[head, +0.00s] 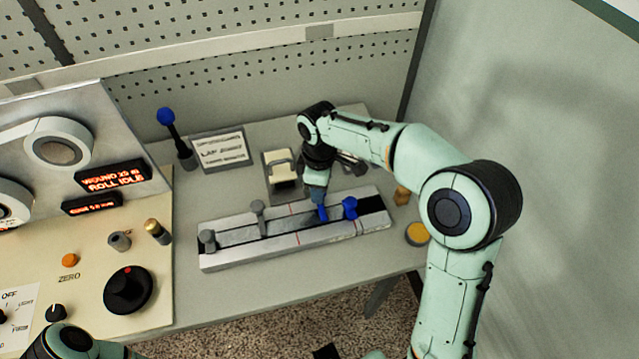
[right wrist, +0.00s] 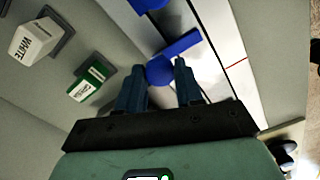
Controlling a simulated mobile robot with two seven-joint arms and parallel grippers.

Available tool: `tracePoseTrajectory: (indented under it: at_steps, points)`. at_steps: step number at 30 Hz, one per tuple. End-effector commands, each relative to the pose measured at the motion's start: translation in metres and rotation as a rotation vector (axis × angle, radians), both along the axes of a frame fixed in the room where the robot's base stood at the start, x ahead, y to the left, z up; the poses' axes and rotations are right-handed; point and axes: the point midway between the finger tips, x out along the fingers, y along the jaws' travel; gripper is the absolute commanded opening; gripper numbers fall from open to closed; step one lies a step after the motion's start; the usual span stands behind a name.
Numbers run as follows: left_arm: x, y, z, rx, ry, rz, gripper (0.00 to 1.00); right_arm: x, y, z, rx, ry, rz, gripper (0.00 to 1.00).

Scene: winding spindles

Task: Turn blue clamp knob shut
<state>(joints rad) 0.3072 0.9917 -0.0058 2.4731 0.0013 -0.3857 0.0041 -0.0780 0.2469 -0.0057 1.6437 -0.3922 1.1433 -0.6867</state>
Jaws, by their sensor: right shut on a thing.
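A long metal rail fixture (head: 285,245) lies on the bench. It carries grey clamp knobs at its left and middle and two blue ones towards its right end. My right gripper (head: 319,203) reaches down to the left blue knob (head: 322,213). In the right wrist view the fingers of my right gripper (right wrist: 158,75) are shut on the round part of this blue knob (right wrist: 181,45), and its flat lever sticks out beyond them. The other blue knob (head: 349,207) is just to the right, partly seen at the top of the wrist view. My left gripper is out of view.
A control panel with a black dial (head: 127,290) and red displays (head: 112,178) stands at the left. A blue-topped lever (head: 166,117) and a label plate (head: 221,149) are behind the rail. A yellow disc (head: 417,233) lies right of it. A wall bounds the right side.

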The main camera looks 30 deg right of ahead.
Motion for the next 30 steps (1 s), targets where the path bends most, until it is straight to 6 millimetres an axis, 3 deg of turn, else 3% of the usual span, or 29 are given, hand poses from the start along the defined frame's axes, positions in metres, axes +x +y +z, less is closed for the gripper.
tracePoseTrajectory:
  at_steps: [22,23,24,30]
  points:
    - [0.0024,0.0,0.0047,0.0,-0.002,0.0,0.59,0.0014,-0.0002,0.0021,0.0,-0.008,0.083,0.05]
    - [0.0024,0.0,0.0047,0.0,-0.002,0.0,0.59,0.0014,-0.0002,0.0021,0.0,-0.008,0.083,0.46]
    - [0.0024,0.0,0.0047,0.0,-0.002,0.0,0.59,0.0014,-0.0001,0.002,-0.001,-0.007,0.082,0.59]
    - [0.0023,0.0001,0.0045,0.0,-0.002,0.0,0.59,0.0007,-0.0001,0.0011,0.0,-0.004,0.081,0.61]
